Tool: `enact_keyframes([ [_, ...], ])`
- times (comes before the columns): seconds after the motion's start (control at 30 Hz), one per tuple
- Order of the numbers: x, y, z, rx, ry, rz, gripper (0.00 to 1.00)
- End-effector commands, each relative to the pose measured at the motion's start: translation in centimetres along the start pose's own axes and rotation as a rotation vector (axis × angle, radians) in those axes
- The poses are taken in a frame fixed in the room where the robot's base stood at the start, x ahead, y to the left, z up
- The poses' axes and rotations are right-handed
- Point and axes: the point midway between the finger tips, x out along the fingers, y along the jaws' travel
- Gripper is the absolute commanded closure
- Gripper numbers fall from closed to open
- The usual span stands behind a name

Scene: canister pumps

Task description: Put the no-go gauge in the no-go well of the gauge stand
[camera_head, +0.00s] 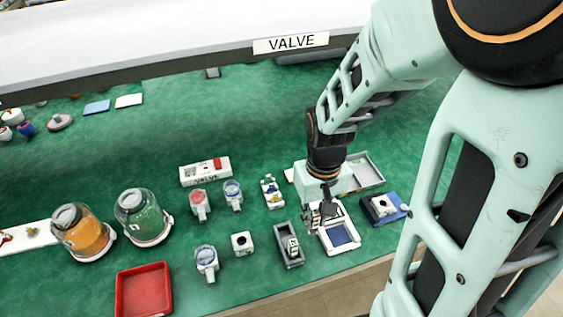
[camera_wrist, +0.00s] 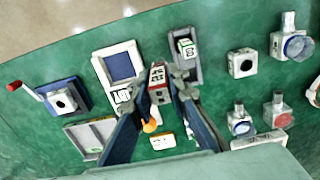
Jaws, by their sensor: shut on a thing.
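My gripper (camera_wrist: 160,88) is shut on a small white block with red ends and dark marks, which I take to be the no-go gauge (camera_wrist: 158,77). The gauge sits between the two fingers, above the mat. In the head view my gripper (camera_head: 322,207) is over the left edge of a white frame with a blue square (camera_head: 340,236); this frame also shows in the wrist view (camera_wrist: 120,66). A small white stand with blue and yellow pieces (camera_head: 272,193) is left of my gripper and may be the gauge stand. Its wells are too small to tell apart.
A grey tray holding a green and white block (camera_head: 289,259) stands close left of the frame. A blue block (camera_head: 397,204) is on the right. Canister pumps (camera_head: 207,258), jars (camera_head: 143,210) and a red tray (camera_head: 143,290) stand further left. Green mat lies between them.

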Motion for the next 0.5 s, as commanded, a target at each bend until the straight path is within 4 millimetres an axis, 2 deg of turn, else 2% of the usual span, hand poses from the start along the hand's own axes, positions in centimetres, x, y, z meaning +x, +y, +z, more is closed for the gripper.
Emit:
enact_keyframes([
  [0.03,1.2,-0.9,-1.1,-0.006,-0.001,0.000,1.00],
  [0.13,2.3,-2.3,-3.1,-0.005,-0.001,0.000,1.00],
  [0.3,5.3,-3.5,-4.8,-0.001,0.000,0.000,1.00],
  [0.5,6.5,-4.3,-6.0,0.001,0.000,0.000,1.00],
])
